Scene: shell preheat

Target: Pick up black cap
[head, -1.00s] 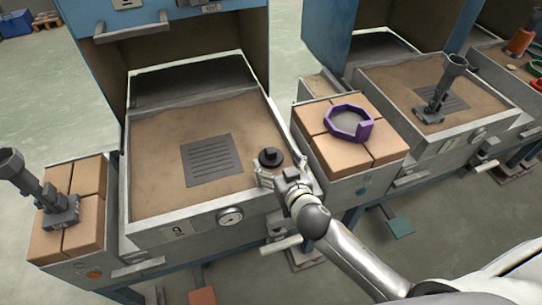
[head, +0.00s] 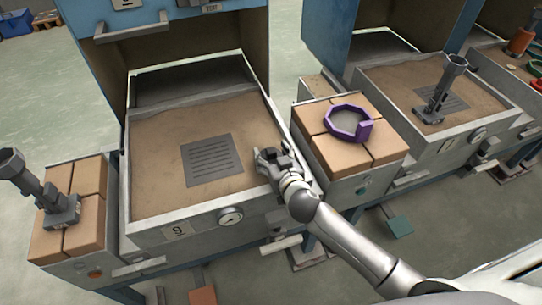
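The black cap (head: 281,157) is a small dark round piece with a raised knob. It lies at the right side of the sand bed of the middle station (head: 160,160), right of the slotted grate. My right gripper (head: 271,154) has reached over it from the front right, and its fingers stand apart around the cap. The gripper hides most of the cap, and I cannot see whether the fingers touch it. My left gripper is out of view.
A purple ring (head: 364,131) lies on the bricks at right. Dark grey burner-like pieces stand on the left bricks (head: 61,211) and in the right sand bed (head: 437,99). A blue hood (head: 185,25) rises behind the middle bed.

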